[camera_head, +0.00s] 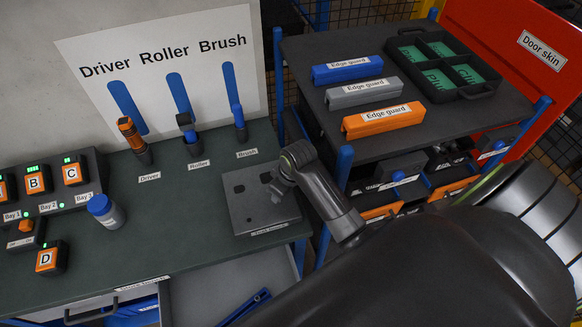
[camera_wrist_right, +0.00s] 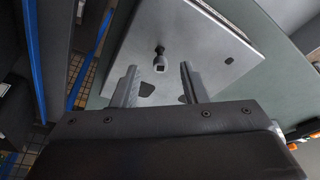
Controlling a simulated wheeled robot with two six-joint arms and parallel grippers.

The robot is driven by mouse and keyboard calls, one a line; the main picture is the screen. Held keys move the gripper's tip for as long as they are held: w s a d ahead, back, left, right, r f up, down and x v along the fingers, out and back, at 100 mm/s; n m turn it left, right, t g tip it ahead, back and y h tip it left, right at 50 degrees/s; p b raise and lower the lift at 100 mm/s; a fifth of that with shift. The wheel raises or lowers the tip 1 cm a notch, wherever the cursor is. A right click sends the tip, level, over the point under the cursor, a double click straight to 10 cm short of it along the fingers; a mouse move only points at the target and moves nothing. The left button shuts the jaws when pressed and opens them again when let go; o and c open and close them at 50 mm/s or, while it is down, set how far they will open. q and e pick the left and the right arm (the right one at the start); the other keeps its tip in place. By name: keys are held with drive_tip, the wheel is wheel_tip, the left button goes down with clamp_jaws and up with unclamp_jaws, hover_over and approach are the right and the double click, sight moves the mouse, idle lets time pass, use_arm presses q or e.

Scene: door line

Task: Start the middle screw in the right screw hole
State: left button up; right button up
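A grey plate (camera_head: 258,210) with dark holes lies on the front right of the green bench top; it also fills much of the right wrist view (camera_wrist_right: 205,40). One small screw-like piece (camera_wrist_right: 160,62) with a pale end and a dark part shows against the plate. My right gripper (camera_wrist_right: 158,67) is open, with a finger on either side of that piece and gaps to both. In the head view my right gripper (camera_head: 277,188) is over the plate's right part and covers some of it. Which hole the piece is at, and any other screws, I cannot tell. My left gripper is out of view.
Driver (camera_head: 134,140), roller (camera_head: 190,138) and brush (camera_head: 239,122) stand behind the plate. A blue-capped bottle (camera_head: 106,212) and battery bays (camera_head: 50,185) are left. A dark shelf (camera_head: 330,118) with edge guards (camera_head: 383,120) stands right. An open drawer (camera_head: 225,285) lies below.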

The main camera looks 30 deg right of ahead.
drive_tip(key=v, duration=1.4)
drive_tip(key=shift+p, duration=0.3)
drive_tip(key=shift+f, duration=0.15)
